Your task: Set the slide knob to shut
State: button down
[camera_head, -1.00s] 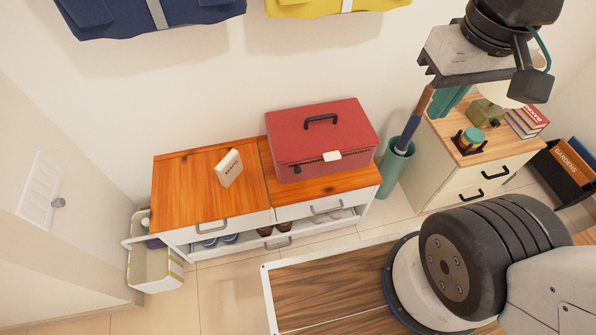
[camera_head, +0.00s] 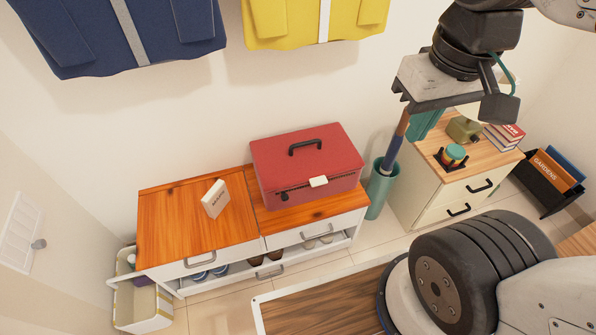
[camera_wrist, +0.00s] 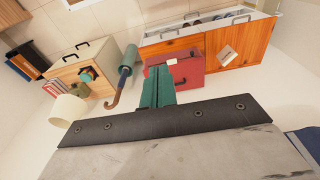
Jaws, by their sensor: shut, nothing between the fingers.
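A grey round knob (camera_head: 39,244) sits at the right edge of a white slatted panel (camera_head: 18,232) on the left wall in the head view. It looks like the slide knob, but its setting is too small to tell. The panel does not show in the wrist view. My gripper (camera_head: 424,126) is at the upper right of the head view, far from the panel. Its teal fingers (camera_wrist: 157,87) are shut and empty. In the wrist view they overlap the red box's outline.
A red box (camera_head: 305,165) and a small white box (camera_head: 215,198) stand on the wooden-topped bench (camera_head: 165,225). A white bin (camera_head: 142,303) stands at its left. A teal umbrella stand (camera_head: 376,195) and a drawer cabinet (camera_head: 430,196) are at the right. Coats hang above.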

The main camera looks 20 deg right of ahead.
aim_at(284, 196)
jog(key=z, duration=0.7)
jog(key=k, duration=0.8)
jog(key=u, duration=0.75)
